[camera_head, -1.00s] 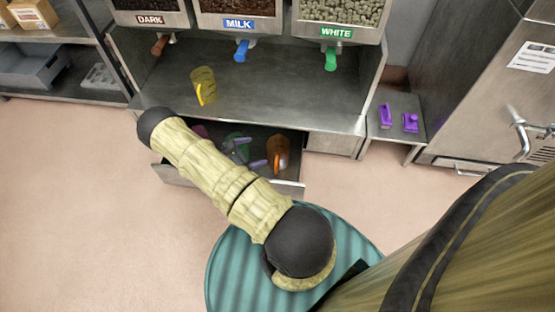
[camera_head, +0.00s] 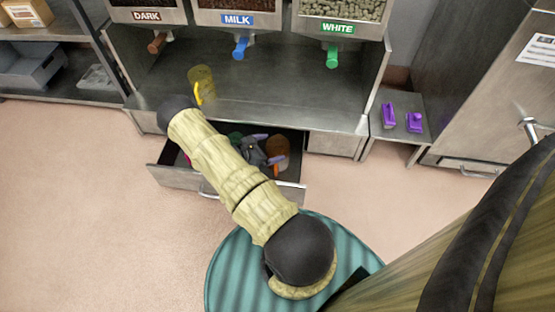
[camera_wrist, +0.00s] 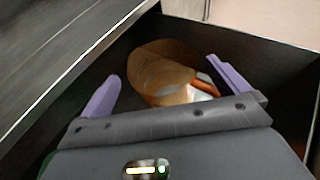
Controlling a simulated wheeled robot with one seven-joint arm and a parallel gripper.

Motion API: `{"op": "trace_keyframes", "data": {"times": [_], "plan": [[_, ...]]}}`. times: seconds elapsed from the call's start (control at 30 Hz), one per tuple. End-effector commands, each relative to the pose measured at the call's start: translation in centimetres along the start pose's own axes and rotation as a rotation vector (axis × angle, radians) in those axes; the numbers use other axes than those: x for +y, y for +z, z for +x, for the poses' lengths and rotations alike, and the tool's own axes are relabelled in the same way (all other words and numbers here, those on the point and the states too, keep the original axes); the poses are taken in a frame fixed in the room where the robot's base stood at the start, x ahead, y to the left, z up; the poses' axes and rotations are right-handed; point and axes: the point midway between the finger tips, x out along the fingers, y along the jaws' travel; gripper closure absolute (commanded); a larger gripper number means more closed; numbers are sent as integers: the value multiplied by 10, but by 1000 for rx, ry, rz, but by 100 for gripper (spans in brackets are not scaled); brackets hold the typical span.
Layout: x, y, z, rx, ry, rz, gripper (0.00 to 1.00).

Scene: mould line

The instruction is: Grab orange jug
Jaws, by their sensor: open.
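The orange jug (camera_wrist: 160,72) is a translucent cup with a brighter orange handle (camera_wrist: 205,87). It sits inside the open drawer (camera_head: 178,178) under the counter, near the drawer's right end in the head view (camera_head: 278,150). My gripper (camera_wrist: 165,85) is open, with its purple fingers on either side of the jug in the wrist view. The jug lies between and a little beyond the fingers; I cannot tell whether they touch it. In the head view my gripper (camera_head: 262,150) is down at the drawer, just left of the jug.
A yellow jug (camera_head: 203,83) stands on the steel counter (camera_head: 285,105) above the drawer. Purple items (camera_head: 414,122) rest on a side shelf at right. Dark drawer walls (camera_wrist: 270,60) surround the jug.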

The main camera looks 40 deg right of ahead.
Motion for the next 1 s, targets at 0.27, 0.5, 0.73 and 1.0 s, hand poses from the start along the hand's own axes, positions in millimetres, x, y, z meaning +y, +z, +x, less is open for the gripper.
{"op": "trace_keyframes", "data": {"times": [0.27,0.5,0.73,1.0], "plan": [[-3,-3,35,0,-2,2,0],[-2,0,37,0,-1,1,0],[-2,0,37,0,0,1,0],[-2,0,37,0,0,0,26]]}}
